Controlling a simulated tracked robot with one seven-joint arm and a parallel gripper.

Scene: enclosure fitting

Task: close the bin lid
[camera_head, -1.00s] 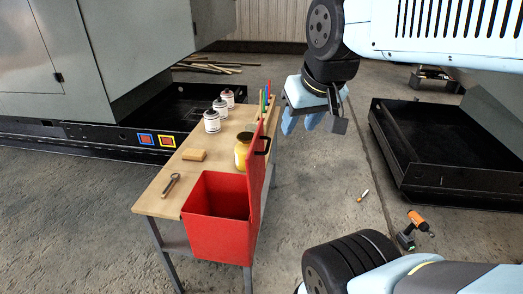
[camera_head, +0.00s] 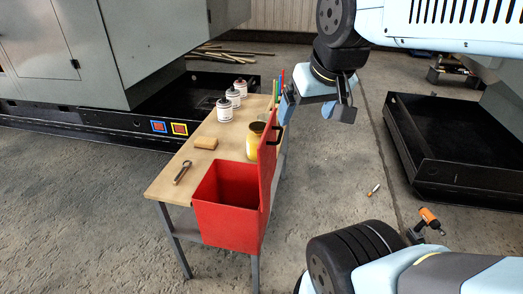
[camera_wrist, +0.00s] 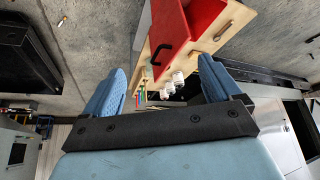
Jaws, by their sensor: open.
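The red bin (camera_head: 228,215) stands at the near end of the wooden workbench, its top open. Its red lid (camera_head: 267,178) stands upright on the right side of the bin, with a black handle (camera_head: 275,132) near its top edge. My gripper (camera_head: 286,108) is open and empty, just beyond and above the lid's top. In the wrist view, the lid (camera_wrist: 170,35) and its handle (camera_wrist: 160,52) appear between and ahead of the spread blue fingers of my gripper (camera_wrist: 160,85). The gripper appears apart from the handle.
On the workbench (camera_head: 165,183) are several white cans (camera_head: 225,110), a yellow jar (camera_head: 254,140), a wooden block (camera_head: 206,143), a wrench (camera_head: 183,172) and coloured sticks (camera_head: 279,88). An orange drill (camera_head: 427,220) lies on the floor. A black tray (camera_head: 455,150) stands right.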

